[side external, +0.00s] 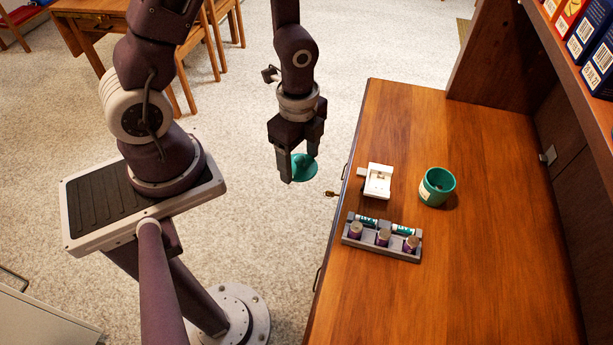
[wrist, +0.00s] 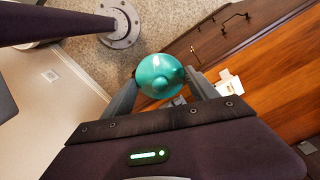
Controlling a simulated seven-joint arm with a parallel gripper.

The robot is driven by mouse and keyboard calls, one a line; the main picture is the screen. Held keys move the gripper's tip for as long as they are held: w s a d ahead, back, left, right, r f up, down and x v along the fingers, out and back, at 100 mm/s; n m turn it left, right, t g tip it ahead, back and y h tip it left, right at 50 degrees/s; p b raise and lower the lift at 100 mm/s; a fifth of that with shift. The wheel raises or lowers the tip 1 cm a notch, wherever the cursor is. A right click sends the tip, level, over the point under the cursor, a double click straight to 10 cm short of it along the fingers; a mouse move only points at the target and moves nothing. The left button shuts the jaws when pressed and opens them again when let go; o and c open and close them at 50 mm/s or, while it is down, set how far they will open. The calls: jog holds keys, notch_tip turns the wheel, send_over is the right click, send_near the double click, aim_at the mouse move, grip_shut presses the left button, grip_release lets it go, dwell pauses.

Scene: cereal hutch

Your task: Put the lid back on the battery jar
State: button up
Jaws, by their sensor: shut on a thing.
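The battery jar (side external: 436,187) is a green open-topped pot standing upright on the wooden hutch top, with a pale label on its side. Something small shows inside it, too small to tell. The green lid (side external: 304,167) is round with a knob and hangs in my gripper (side external: 304,172), which is shut on it. In the wrist view the lid (wrist: 160,76) sits between the fingertips (wrist: 162,82). My gripper is off the left edge of the hutch top, over the floor, to the left of the jar and apart from it.
A grey battery rack (side external: 382,247) with several batteries stands in front of the jar. A white device (side external: 376,181) lies left of the jar. Boxes (side external: 585,40) stand on the shelf at the upper right. The front of the hutch top (side external: 440,305) is clear.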

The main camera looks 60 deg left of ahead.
jog(key=r, duration=0.5)
jog(key=w+r, duration=0.1)
jog(key=r, duration=0.1)
jog(key=shift+r, duration=0.25)
jog(key=w+d+n, duration=0.2)
jog(key=w+d, duration=0.2)
jog(key=w, duration=0.8)
jog(key=w+d+n, duration=0.2)
jog(key=w+d, duration=0.1)
jog(key=w, duration=0.9)
jog(key=w+d+m, duration=0.2)
jog(key=w+d, duration=0.1)
jog(key=d, duration=0.5)
jog(key=shift+f, duration=5.8)
jog(key=shift+f, duration=0.15)
